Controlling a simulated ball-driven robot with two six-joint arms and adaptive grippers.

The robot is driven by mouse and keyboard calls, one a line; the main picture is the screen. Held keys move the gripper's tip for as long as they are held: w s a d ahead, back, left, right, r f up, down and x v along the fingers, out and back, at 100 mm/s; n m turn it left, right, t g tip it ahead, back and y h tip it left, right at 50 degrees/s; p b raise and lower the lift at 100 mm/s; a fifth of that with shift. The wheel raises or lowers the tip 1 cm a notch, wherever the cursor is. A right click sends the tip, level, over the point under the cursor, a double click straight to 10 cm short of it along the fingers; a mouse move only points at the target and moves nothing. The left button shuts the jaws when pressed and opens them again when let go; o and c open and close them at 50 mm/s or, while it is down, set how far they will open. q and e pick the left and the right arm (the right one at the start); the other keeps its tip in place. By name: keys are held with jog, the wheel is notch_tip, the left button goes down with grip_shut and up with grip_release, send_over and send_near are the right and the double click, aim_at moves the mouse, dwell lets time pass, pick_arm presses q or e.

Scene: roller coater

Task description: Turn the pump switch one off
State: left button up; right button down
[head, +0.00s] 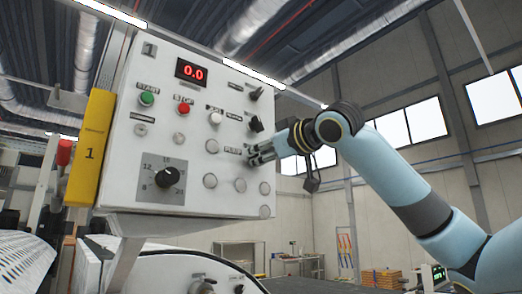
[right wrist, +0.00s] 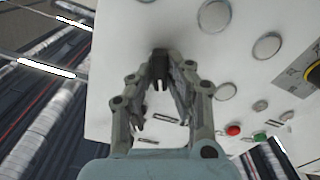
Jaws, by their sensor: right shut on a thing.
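A white control panel (head: 195,120) marked 1 fills the left middle of the head view. Two black rotary switches show at its upper right: the top switch (head: 256,93) and the middle switch (head: 256,123). My right gripper (head: 254,156) is at the panel face just below them, beside a printed label. It is shut on a knob there, mostly hidden by the fingers. In the right wrist view the fingers (right wrist: 160,68) converge on a dark part against the white panel. I cannot read the label or the knob's angle. My left gripper is not in view.
The panel also carries a red 0.0 display (head: 191,72), a green start button (head: 147,99), a red stop button (head: 183,108), a black dial (head: 166,177) and several round silver caps. A yellow plate (head: 90,148) is on its left side. Open room lies to the right.

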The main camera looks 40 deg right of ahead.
jog(key=shift+n, duration=0.6)
jog(key=c, duration=1.3)
grip_release()
